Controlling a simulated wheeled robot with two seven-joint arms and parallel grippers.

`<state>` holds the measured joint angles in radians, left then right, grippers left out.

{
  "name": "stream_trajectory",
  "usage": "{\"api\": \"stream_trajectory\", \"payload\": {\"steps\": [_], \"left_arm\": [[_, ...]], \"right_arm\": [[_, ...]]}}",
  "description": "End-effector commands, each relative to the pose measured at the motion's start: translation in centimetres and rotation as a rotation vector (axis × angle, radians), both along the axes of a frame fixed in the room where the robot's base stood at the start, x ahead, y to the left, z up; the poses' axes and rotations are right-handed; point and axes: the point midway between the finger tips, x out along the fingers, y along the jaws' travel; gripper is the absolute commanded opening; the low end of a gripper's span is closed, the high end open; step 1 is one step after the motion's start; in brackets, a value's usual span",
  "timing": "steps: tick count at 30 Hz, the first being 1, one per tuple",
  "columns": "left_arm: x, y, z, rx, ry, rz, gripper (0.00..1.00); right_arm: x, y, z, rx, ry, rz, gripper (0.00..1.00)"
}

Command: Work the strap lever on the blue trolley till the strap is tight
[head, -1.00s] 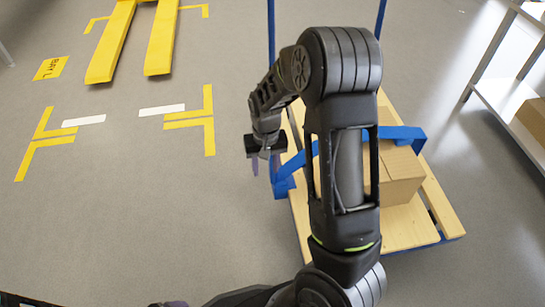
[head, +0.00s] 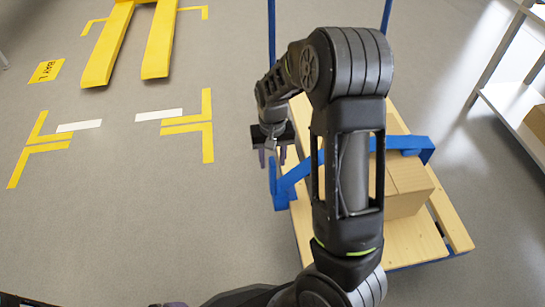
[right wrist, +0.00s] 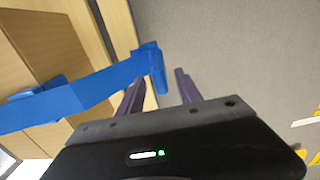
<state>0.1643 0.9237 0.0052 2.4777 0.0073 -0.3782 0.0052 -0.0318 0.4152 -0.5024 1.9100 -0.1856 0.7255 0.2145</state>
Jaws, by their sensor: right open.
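The trolley has a wooden deck (head: 412,240) and blue posts (head: 271,35). A cardboard box (head: 408,187) sits on it under a blue strap (head: 405,143). The blue strap lever (head: 284,190) sticks out at the deck's left side. My right gripper (head: 272,160) is open and empty, just above the lever's end in the head view. In the right wrist view, the lever's end (right wrist: 157,68) appears between the open fingers of the right gripper (right wrist: 158,82); contact cannot be told. Only a purplish bit of my left gripper (head: 175,304) shows at the bottom edge. My right arm hides part of the strap and box.
A yellow pallet-truck fork pair (head: 130,45) lies at the upper left, near yellow floor markings (head: 186,127). A shelf (head: 515,115) with a box (head: 537,121) stands at the right. The floor left of the trolley is clear.

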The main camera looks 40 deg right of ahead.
Motion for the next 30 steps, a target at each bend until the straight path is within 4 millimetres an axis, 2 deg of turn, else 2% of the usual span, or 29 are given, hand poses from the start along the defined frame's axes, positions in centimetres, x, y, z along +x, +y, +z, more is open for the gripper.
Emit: {"api": "stream_trajectory", "payload": {"steps": [5,18,22,30], "left_arm": [[0.1,0.0,-0.6,0.000,-0.002,0.001,0.89],[0.5,-0.1,-3.5,0.003,-0.014,0.007,0.89],[0.6,-0.1,-3.8,0.003,-0.017,0.008,0.89],[0.7,-0.1,-3.8,0.003,-0.018,0.009,0.89]], "right_arm": [[0.0,0.0,-1.0,0.000,0.001,0.000,0.42],[-0.1,0.0,-7.1,0.000,0.002,0.000,0.42],[0.0,0.0,-7.8,0.001,0.000,0.000,0.42],[0.0,0.0,-7.8,0.001,0.000,0.000,0.42]]}}
